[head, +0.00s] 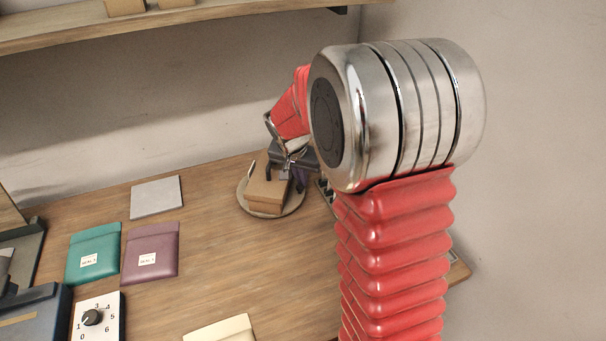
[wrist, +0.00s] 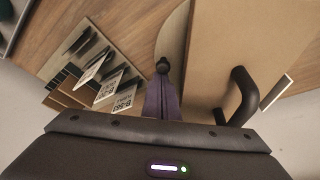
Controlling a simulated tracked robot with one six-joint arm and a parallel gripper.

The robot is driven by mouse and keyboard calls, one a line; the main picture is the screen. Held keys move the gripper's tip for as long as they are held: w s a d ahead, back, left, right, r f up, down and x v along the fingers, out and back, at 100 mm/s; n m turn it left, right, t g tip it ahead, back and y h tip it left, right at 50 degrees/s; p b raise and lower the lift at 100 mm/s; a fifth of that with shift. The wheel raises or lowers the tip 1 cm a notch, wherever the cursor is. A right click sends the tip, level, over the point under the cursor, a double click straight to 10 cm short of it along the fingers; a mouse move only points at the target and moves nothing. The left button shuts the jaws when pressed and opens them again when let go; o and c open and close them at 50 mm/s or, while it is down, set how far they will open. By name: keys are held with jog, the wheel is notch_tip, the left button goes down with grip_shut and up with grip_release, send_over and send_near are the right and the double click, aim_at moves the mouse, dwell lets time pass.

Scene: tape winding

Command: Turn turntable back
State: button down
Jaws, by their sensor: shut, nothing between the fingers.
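The turntable (head: 246,205) is a round light disc on the wooden bench. A brown cardboard box (head: 266,192) sits on it. In the wrist view the box (wrist: 246,45) fills the right side, and a curved edge of the turntable (wrist: 173,35) shows left of it. My gripper (wrist: 160,85) is shut and empty, its purple fingers pointing at the disc edge just left of the box. A small black knob (wrist: 163,65) shows at the fingertips; I cannot tell whether they touch it. In the head view my gripper hides part of the box and disc.
A rack of labelled cards (wrist: 95,75) stands left of the turntable in the wrist view. A grey plate (head: 156,198), a teal pouch (head: 94,252), a purple pouch (head: 150,251) and a dial (head: 97,318) lie to the left. A shelf (head: 200,22) hangs above.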

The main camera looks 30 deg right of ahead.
aim_at(282, 191)
jog(key=shift+s+a+m+g+h, duration=0.2)
jog(key=shift+s+a+m, duration=0.2)
jog(key=shift+m, duration=0.35)
jog(key=shift+s+a+m+g+h, duration=0.1)
jog(key=shift+s+a+m+g, duration=0.15)
jog(key=shift+s+m, duration=0.4)
jog(key=shift+s+a+m+g, duration=0.3)
jog(key=shift+a+m, duration=0.15)
jog(key=shift+m, duration=0.3)
jog(key=shift+s+a+m+g, duration=0.15)
jog(key=shift+s+a+m, duration=0.25)
jog(key=shift+m, duration=0.35)
jog(key=shift+s+a+m+g+h, duration=0.15)
jog(key=shift+a+m+g, duration=0.1)
jog(key=shift+a+m, duration=0.35)
jog(key=shift+s+a+m+g+h, duration=0.1)
jog(key=shift+s+a+m+g, duration=0.1)
jog(key=shift+a+m, duration=0.45)
jog(key=shift+s+a+m+g+h, duration=0.15)
jog(key=shift+a+m+g, duration=0.15)
jog(key=shift+m, duration=0.55)
jog(key=shift+s+a, duration=0.1)
jog(key=shift+a, duration=0.45)
jog(key=shift+d, duration=0.1)
